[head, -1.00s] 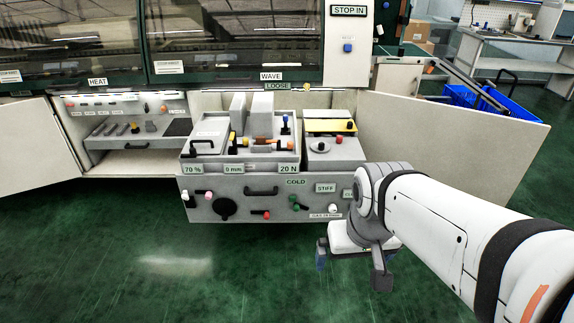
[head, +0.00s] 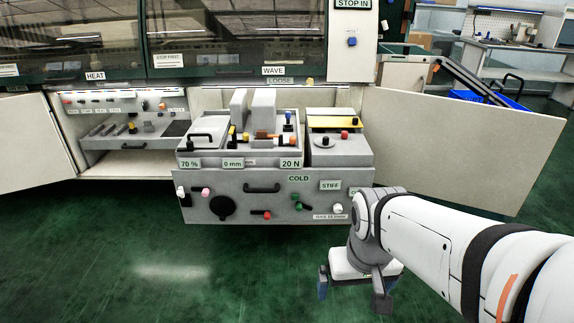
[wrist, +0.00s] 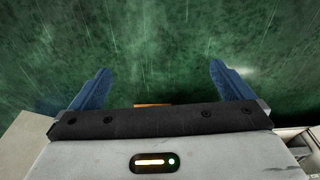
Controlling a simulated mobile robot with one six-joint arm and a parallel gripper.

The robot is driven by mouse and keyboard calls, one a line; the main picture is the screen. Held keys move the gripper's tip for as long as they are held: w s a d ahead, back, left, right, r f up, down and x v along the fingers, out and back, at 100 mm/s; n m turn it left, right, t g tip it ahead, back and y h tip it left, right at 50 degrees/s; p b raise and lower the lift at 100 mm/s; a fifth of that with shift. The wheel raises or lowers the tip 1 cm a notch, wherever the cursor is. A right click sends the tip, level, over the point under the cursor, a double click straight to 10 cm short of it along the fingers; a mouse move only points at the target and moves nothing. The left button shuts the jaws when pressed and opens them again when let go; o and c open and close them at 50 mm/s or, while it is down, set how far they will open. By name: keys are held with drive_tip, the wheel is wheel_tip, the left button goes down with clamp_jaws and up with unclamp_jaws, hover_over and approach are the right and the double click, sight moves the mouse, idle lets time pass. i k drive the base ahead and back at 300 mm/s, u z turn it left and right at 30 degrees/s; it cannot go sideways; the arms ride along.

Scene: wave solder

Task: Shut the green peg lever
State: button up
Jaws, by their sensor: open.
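A small green peg lever (head: 297,198) sits on the grey front panel (head: 240,212) of the pulled-out unit, below the COLD label. It looks tiny here, and its exact angle is hard to tell. My gripper (head: 352,288) hangs low over the floor, in front of the panel and to the right of the lever, apart from it. In the wrist view my gripper (wrist: 160,70) shows two blue fingers spread wide with only green floor between them. The lever does not show in the wrist view.
Red, pink, white and black knobs share the panel, with a dark handle (head: 262,189). A white door (head: 470,150) stands open at the right and another (head: 35,145) at the left. The green floor (head: 120,260) in front is clear.

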sight(299, 206)
drive_tip(key=u, duration=0.4)
drive_tip(key=i, duration=1)
drive_tip(key=z, duration=1.05)
